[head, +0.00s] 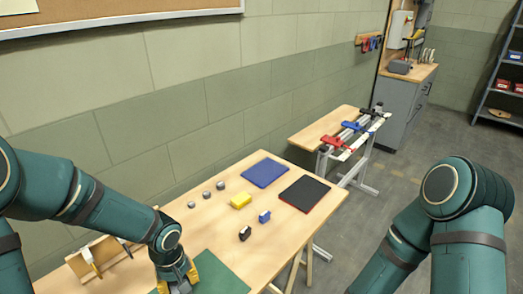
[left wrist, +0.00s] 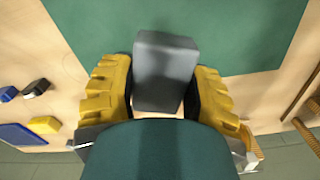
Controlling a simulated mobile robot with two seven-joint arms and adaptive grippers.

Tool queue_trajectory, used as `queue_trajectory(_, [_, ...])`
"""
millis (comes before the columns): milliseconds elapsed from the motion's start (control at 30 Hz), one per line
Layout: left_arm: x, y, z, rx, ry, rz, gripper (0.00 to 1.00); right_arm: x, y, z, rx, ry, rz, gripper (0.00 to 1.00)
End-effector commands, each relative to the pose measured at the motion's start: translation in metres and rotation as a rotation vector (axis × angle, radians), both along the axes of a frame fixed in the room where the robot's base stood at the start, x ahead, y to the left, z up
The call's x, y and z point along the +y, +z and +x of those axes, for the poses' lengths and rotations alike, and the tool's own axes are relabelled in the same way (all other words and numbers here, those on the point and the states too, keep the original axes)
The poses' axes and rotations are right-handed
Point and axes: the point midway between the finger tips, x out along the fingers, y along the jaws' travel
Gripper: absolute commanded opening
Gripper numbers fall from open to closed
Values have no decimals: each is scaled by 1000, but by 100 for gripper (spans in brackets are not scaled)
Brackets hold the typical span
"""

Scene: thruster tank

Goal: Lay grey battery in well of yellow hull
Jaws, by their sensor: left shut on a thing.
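The grey battery (left wrist: 165,70) is a plain block between the yellow fingers of my left gripper (left wrist: 160,85), which is shut on it over the green mat. My right gripper is out of view.
A blue block (head: 264,216) and a black block (head: 245,234) lie near the yellow block. Several small grey pieces (head: 206,195) lie behind. A blue mat (head: 265,172) and a black mat (head: 304,194) are farther off. A wooden rack (head: 98,260) stands left of the gripper.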

Motion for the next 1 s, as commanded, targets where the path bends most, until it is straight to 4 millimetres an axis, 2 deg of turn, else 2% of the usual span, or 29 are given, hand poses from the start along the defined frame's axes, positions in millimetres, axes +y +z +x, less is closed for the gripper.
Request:
queue_trajectory(200, [-25,-10,21,0,-340,1,6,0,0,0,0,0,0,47])
queue_trajectory(367, [-35,-14,28,-1,-477,2,6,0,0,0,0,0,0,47])
queue_trajectory(1000, [-38,-15,30,-3,-511,3,6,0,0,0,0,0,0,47])
